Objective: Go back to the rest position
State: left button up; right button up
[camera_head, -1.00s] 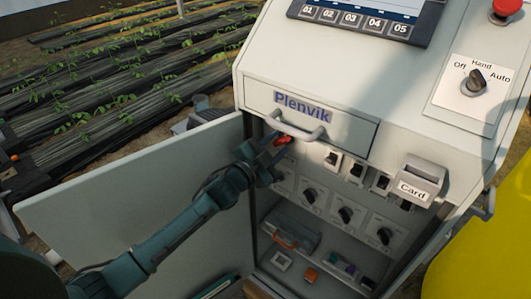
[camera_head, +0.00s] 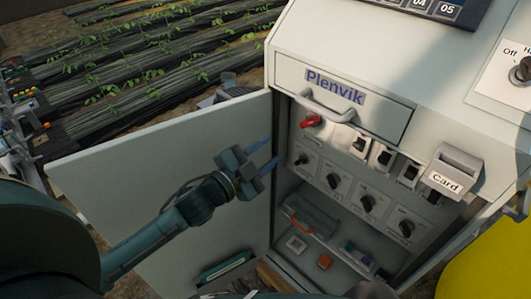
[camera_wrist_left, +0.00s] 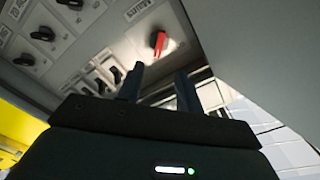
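My left gripper (camera_head: 268,153) is in front of the open cabinet, between the door and the switch panel. Its two fingers are apart with nothing between them, as the left wrist view also shows (camera_wrist_left: 160,88). A red rotary handle (camera_head: 311,121) is on the panel under the drawer, up and to the right of the fingertips and clear of them. In the left wrist view the red handle (camera_wrist_left: 158,42) is beyond the fingers. My right gripper is not in view.
The open cabinet door (camera_head: 160,170) stands left of and behind my left arm. A drawer with a grey handle (camera_head: 335,108) is above the panel. Black knobs (camera_head: 367,203) and a card holder (camera_head: 455,170) are to the right. A lower shelf holds small parts.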

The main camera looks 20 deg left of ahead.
pick_arm(q)
jog(key=s+d+f+n+g+y+p, duration=0.1)
jog(key=s+d+f+n+g, duration=0.1)
jog(key=s+f+n, duration=0.3)
jog(key=s+d+f+n+g+y+p, duration=0.1)
jog(key=s+f+n+g, duration=0.3)
jog(key=s+f, duration=0.7)
jog(key=shift+s+d+n+y, duration=0.4)
jog(key=shift+s+n+y, duration=0.35)
jog(key=shift+s, duration=0.3)
jog(key=shift+o, duration=0.2)
